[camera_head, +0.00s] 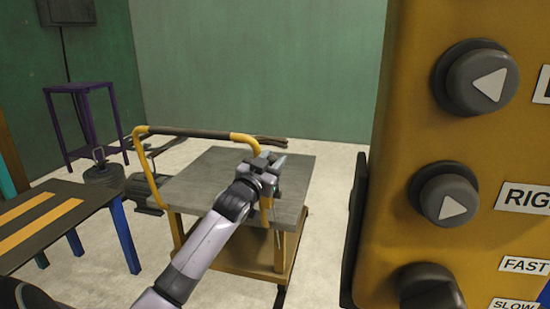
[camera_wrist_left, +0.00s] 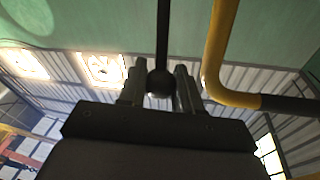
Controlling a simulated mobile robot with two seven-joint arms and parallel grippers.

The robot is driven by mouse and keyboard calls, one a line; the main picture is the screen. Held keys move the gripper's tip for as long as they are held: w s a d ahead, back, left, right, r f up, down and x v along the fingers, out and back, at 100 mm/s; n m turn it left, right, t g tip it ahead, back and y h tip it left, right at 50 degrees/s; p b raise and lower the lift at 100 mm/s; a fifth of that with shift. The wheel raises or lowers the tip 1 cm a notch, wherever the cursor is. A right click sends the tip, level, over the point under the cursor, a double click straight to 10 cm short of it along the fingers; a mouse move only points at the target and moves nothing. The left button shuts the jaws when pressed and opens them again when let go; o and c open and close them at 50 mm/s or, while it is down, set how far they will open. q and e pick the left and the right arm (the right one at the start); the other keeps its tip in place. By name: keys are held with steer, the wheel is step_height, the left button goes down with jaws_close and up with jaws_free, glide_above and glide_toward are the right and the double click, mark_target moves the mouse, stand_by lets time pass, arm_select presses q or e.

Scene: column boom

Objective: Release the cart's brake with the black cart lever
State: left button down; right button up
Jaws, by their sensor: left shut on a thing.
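The cart (camera_head: 225,180) has a grey top and a yellow push handle (camera_head: 248,144) with a dark grip bar. My left arm reaches to the cart's near right side, and my left gripper (camera_head: 272,163) is beside the yellow handle post. In the left wrist view, the black cart lever (camera_wrist_left: 161,40) is a thin rod ending in a round knob (camera_wrist_left: 160,82). The knob sits between the two fingers of my left gripper (camera_wrist_left: 159,88), which is shut on it. In the head view the gripper hides the lever. My right gripper is in neither view.
A yellow control box (camera_head: 400,250) with grey arrow buttons fills the right side close by. A dark table (camera_head: 50,225) with yellow stripes and blue legs stands at the left. A purple stand (camera_head: 75,88) and a motor (camera_head: 145,192) are behind it. Pale floor lies around the cart.

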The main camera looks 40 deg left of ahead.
arm_select(q)
steer(key=s+d+f+t+b, duration=0.1)
steer(key=s+d+f+t, duration=0.1)
steer(key=s+d+f, duration=0.2)
steer(key=shift+s+f+m+t+y+b, duration=0.35)
steer(key=shift+s+f, duration=1.15)
steer(key=shift+f, duration=1.05)
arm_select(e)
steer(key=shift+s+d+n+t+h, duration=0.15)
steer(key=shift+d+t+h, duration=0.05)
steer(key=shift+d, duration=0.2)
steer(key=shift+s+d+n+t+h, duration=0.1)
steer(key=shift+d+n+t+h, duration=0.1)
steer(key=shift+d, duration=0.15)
arm_select(q)
steer(key=c, duration=1.1)
jaws_free()
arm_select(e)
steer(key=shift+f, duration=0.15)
arm_select(q)
steer(key=shift+r, duration=0.1)
